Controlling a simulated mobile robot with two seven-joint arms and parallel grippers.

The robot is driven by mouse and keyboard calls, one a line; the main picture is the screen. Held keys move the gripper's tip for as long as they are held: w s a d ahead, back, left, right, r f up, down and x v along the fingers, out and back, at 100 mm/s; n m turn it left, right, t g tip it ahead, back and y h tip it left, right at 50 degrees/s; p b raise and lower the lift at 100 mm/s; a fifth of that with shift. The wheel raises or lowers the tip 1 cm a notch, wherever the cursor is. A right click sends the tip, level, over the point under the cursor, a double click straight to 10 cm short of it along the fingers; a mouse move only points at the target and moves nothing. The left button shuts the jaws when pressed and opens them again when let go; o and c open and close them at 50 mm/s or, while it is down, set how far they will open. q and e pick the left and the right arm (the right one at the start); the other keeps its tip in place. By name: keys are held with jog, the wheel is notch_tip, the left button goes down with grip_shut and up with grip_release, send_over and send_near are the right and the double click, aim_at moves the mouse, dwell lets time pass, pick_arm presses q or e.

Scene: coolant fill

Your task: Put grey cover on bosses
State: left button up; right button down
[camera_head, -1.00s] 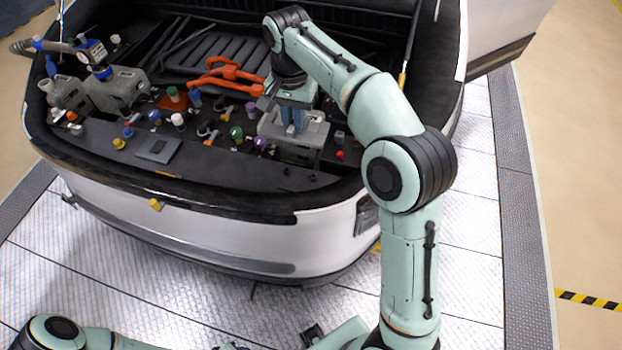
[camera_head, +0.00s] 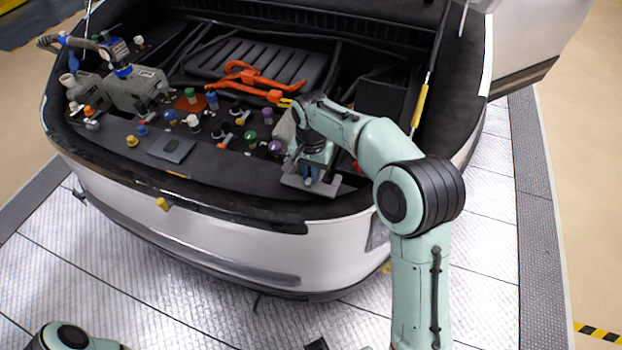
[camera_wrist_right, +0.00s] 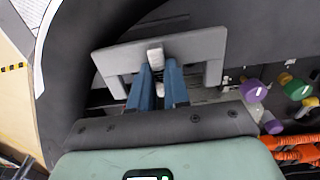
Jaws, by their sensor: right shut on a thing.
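The grey cover (camera_head: 298,184) is a flat grey plate with a raised pale grip, at the right front of the open bay. My right gripper (camera_head: 311,170) is shut on the cover from above. In the right wrist view, the blue fingers (camera_wrist_right: 160,72) close on the pale grip of the cover (camera_wrist_right: 205,50). The cover looks roughly level over the dark front ledge; I cannot tell whether it touches. The bosses cannot be made out now, and the cover and gripper hide that part of the ledge. My left gripper is outside the head view.
Purple (camera_head: 275,147) and green (camera_head: 267,116) caps stand left of the cover. Orange cables (camera_head: 250,78) lie behind. A grey filler unit (camera_head: 138,90) is at the bay's left. A dark flat panel (camera_head: 172,148) lies on the ledge. The bumper edge (camera_head: 250,215) is in front.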

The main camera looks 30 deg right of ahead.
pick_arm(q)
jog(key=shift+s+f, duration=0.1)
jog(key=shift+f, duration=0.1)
pick_arm(e)
jog(key=shift+f, duration=1.4)
jog(key=shift+f, duration=0.2)
jog(key=c, duration=1.1)
grip_release()
jog(key=shift+r, duration=0.1)
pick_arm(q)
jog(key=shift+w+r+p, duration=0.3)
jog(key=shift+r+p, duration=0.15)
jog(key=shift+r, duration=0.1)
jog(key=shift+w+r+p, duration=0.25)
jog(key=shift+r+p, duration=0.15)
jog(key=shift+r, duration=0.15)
pick_arm(e)
notch_tip(320, 180, up, 12)
